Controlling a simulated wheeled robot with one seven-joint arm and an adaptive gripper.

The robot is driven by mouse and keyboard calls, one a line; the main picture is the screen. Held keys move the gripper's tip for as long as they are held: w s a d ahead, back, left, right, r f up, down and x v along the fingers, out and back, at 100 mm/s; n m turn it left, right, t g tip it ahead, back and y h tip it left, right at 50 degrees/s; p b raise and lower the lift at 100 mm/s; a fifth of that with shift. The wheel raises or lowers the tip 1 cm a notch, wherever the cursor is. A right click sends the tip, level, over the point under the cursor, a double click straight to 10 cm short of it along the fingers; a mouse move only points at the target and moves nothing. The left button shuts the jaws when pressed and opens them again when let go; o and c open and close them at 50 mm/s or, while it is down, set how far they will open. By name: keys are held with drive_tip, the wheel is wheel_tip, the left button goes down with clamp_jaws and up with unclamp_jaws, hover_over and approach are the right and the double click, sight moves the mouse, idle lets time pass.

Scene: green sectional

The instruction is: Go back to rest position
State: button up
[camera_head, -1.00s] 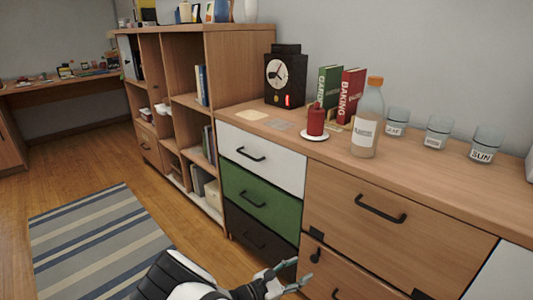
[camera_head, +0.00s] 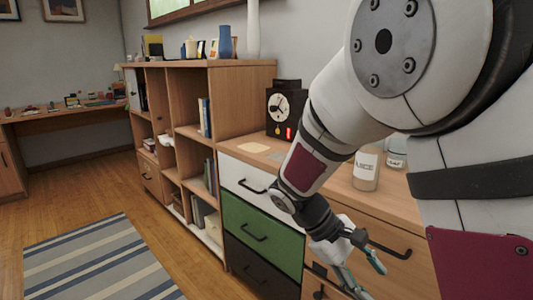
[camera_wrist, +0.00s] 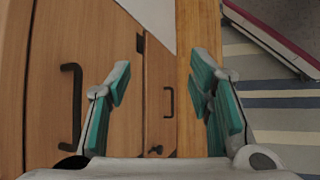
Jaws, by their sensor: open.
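My gripper (camera_head: 362,270) is low in front of the wooden drawers, at the lower right of the head view. Its two teal-padded fingers are spread apart in the wrist view (camera_wrist: 160,98), with nothing between them. My arm fills the right side of the head view and hides much of the dresser top. The wrist view shows wooden fronts with a dark handle (camera_wrist: 71,108) to the left of the fingers. I cannot tell whether the gripper touches the dresser.
The dresser has white, green (camera_head: 262,229) and black drawers. On top stand a black clock (camera_head: 283,109) and a labelled bottle (camera_head: 367,168). An open wooden shelf (camera_head: 236,95) stands left of it. A striped rug (camera_head: 95,262) lies on the clear floor at left.

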drive_tip(key=s+d+r+m+y, duration=0.2)
drive_tip(key=s+r+m+y, duration=0.25)
drive_tip(key=s+r, duration=0.65)
drive_tip(key=s+a+m+t+y, duration=0.3)
drive_tip(key=s+y, duration=0.1)
drive_tip(key=s, duration=1.1)
wheel_tip(320, 180, up, 29)
drive_tip(key=t+p, duration=0.3)
drive_tip(key=p, duration=2.5)
drive_tip(key=shift+s+d+r+t, duration=0.15)
drive_tip(key=shift+r+t, duration=0.05)
drive_tip(key=shift+t, duration=0.2)
